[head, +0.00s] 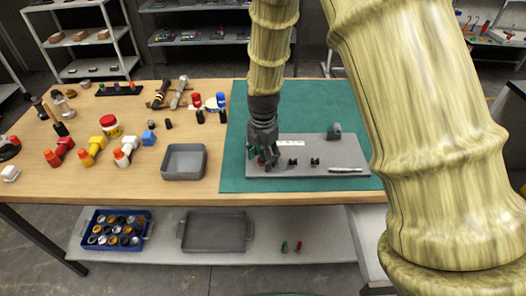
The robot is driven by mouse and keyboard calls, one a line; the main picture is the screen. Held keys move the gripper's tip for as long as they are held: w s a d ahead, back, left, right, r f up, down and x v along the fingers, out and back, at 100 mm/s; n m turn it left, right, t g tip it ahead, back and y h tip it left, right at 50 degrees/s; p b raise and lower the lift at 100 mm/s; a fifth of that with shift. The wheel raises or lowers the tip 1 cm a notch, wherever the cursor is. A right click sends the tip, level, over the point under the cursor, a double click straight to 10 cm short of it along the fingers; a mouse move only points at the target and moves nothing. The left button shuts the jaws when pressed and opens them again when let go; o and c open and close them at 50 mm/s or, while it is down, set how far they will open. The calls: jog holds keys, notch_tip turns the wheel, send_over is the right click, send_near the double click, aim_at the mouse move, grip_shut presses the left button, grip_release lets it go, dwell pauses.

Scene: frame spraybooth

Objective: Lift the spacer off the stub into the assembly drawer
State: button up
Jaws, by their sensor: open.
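My gripper (262,152) points down over the left end of a grey plate (305,173) on the green mat. Its dark fingers are open around or just above a small red piece (261,162), mostly hidden by them. Two small black pieces, one left (293,162) and one right (315,162), stand on the plate to the right. Which piece is the spacer or the stub is too small to tell. A grey open tray (184,175) sits on the wood left of the mat and looks empty; I cannot tell if it is the assembly drawer.
A grey fitting (334,131) and a silver rod (345,170) lie on the plate's right side. Bottles, coloured spray tools and jars crowd the table's left. A blue crate (85,240) and another grey tray (214,247) rest on the lower shelf. The mat behind the plate is clear.

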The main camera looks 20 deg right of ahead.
jog(key=c, duration=1.1)
jog(key=shift+r, duration=0.15)
jog(key=shift+r+p, duration=2.7)
jog(key=shift+r, duration=0.4)
